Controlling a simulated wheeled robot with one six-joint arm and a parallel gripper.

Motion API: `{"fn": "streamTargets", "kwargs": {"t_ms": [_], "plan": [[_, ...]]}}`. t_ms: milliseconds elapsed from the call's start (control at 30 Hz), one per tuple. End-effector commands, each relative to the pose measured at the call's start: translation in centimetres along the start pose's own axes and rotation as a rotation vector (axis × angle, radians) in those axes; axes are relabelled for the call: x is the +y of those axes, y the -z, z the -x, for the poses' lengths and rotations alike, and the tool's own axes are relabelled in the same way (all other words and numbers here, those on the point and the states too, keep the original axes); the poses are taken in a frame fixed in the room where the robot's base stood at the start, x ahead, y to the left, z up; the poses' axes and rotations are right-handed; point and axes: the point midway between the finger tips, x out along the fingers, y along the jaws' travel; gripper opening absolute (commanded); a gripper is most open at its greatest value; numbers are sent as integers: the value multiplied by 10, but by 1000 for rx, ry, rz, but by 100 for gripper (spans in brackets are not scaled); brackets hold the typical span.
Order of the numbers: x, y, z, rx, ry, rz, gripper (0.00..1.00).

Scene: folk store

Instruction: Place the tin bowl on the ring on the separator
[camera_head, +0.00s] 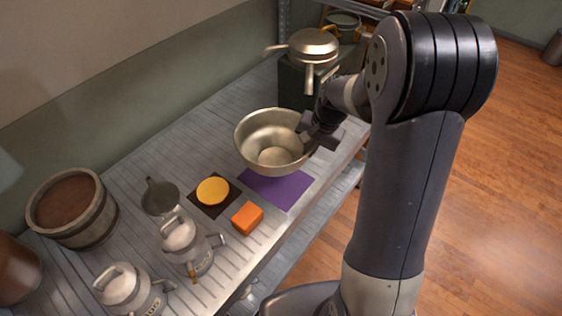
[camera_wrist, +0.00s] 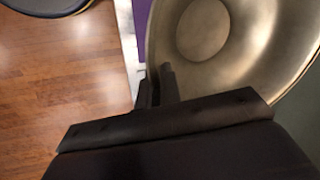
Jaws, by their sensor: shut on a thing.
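The tin bowl (camera_head: 272,158) is a wide, shiny, upright metal bowl, over or on the far part of a purple mat (camera_head: 279,188); I cannot tell whether it touches. My gripper (camera_head: 308,136) is shut on its right rim. In the wrist view the fingers (camera_wrist: 158,88) grip the rim of the bowl (camera_wrist: 243,48). A silver, covered metal vessel with two spouts (camera_head: 313,42) stands on a dark green body (camera_head: 293,83) behind the bowl; it looks like the separator. I cannot clearly make out a ring on it.
Nearer on the slatted metal table lie an orange block (camera_head: 247,218), a yellow disc (camera_head: 212,191) on a dark mat, a grey cup (camera_head: 160,197), two lidded cans (camera_head: 185,246) and a wooden tub (camera_head: 74,208). A wall runs along the left. The table's edge is at the right.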

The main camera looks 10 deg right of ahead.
Motion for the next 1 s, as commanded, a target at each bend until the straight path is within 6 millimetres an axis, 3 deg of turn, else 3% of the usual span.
{"fn": "streamTargets", "kwargs": {"t_ms": [233,700,1000], "plan": [[12,-1,-43,-4,-1,-2,0],[24,-1,-88,-3,-1,-2,0],[24,0,-92,0,1,-1,0]]}}
